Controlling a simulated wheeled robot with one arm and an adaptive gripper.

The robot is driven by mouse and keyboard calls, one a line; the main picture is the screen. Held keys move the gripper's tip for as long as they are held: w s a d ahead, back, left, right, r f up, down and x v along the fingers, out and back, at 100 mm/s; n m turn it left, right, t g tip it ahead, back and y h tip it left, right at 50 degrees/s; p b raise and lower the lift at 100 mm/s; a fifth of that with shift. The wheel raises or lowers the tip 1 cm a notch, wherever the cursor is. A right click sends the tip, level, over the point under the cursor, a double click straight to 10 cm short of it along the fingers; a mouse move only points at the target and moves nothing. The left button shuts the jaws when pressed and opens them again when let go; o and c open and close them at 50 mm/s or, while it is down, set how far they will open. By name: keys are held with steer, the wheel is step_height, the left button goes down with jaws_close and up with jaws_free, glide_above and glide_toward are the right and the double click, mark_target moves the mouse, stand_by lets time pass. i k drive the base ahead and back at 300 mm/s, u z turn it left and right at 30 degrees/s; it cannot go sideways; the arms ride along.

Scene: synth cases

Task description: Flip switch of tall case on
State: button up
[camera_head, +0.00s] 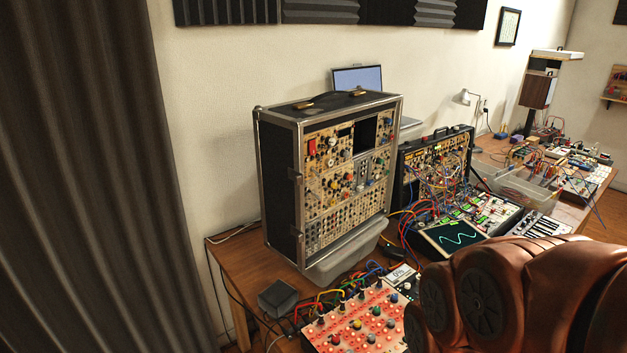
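The tall case (284,211) stands upright on the left end of the wooden table. It is black with metal edges and a top handle, and its front is full of tan modules with knobs. A small red part (312,146), which may be the switch, shows at the upper left of its front panel. It is too small to tell whether it is on or off. My gripper is not in view. A copper-coloured part of my arm fills the lower right, apart from the case.
A grey bin (345,262) sits below the case front. A red-and-white synth panel (362,322) and a dark box (278,298) lie before it. A smaller black case (433,160), cables, a waveform screen (458,238) and a keyboard (541,226) crowd the right.

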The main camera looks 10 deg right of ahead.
mark_target(312, 144)
steer(key=u, duration=0.6)
steer(key=k, duration=0.65)
steer(key=u, duration=0.6)
steer(key=i, duration=1)
steer(key=z, duration=0.5)
